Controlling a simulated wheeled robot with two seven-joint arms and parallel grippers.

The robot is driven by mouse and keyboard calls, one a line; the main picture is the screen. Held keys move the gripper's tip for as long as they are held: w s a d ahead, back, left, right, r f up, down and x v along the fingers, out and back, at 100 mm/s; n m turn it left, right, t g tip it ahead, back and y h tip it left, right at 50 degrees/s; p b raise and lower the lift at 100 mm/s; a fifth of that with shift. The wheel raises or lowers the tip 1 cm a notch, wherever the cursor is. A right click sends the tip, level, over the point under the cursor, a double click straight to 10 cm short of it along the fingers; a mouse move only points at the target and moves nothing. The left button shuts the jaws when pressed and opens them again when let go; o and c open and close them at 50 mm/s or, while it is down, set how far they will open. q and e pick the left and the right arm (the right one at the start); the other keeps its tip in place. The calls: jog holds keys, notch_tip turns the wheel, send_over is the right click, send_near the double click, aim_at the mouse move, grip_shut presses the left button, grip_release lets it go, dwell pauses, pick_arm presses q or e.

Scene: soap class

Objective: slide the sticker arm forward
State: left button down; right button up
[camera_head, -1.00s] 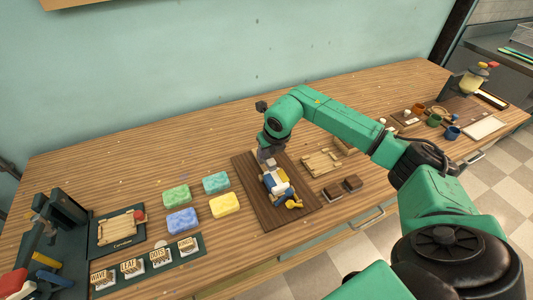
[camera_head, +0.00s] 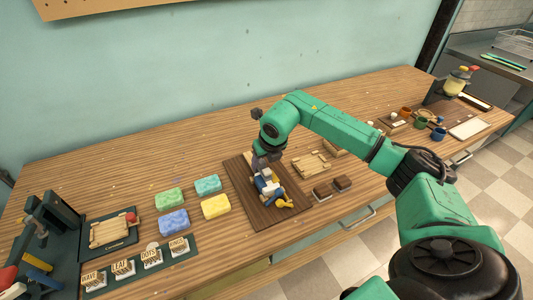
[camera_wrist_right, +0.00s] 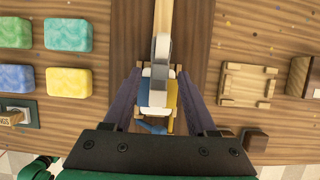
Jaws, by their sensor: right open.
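The sticker arm device (camera_head: 266,186), with white, blue and yellow parts, sits on a dark wooden board (camera_head: 236,178). In the right wrist view its grey upper part (camera_wrist_right: 161,55) lies over the white, blue and yellow body (camera_wrist_right: 158,98), in line with a pale wooden rail (camera_wrist_right: 163,15). My right gripper (camera_head: 265,163) is low over the device. In the wrist view its two fingers (camera_wrist_right: 158,88) are apart, one on each side of the body. I cannot tell whether they touch it. My left gripper is not in view.
Green, teal, blue and yellow soaps (camera_head: 216,206) lie left of the board, with a row of labelled stamps (camera_head: 152,256) in front. A wooden rack (camera_head: 311,164) and dark brown blocks (camera_head: 342,183) are to the right. Cups (camera_head: 421,116) stand farther right. The back of the table is clear.

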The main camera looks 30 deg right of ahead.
jog(key=b+v, duration=0.2)
jog(key=v, duration=1.1)
